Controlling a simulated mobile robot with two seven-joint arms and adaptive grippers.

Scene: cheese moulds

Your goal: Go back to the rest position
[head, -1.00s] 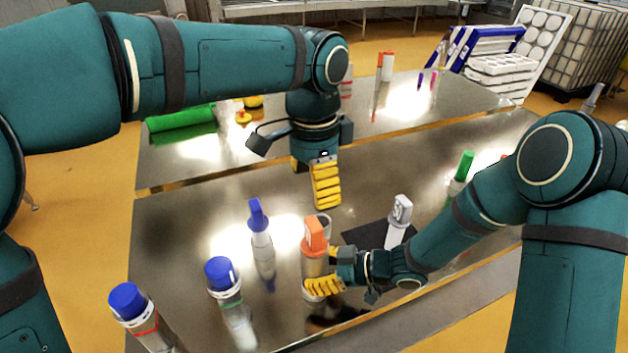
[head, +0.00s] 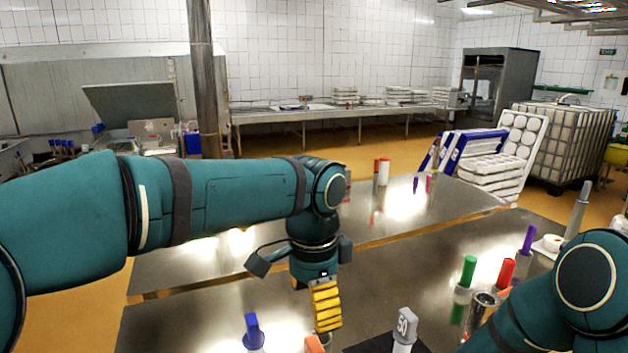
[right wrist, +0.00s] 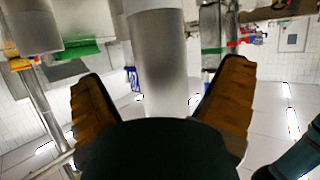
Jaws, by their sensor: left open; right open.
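My left gripper (head: 325,305) hangs above the front steel table in the head view. Its yellow-padded fingers point down, open, with nothing seen between them. My right arm comes in at the lower right, but its gripper is below the head view's edge. In the right wrist view, my right gripper (right wrist: 162,72) is open, its two padded fingers wide apart. A grey cylinder (right wrist: 158,50) stands between or just beyond them, with gaps on both sides. An orange-capped item (head: 315,343) shows only its top at the bottom edge of the head view.
A blue-capped item (head: 252,332) and a grey-white piece marked 50 (head: 404,325) by a dark mat (head: 362,345) stand close to the left gripper. Green (head: 468,270), red (head: 506,272) and purple (head: 528,240) topped items stand near my right arm. A second table (head: 440,205) lies behind.

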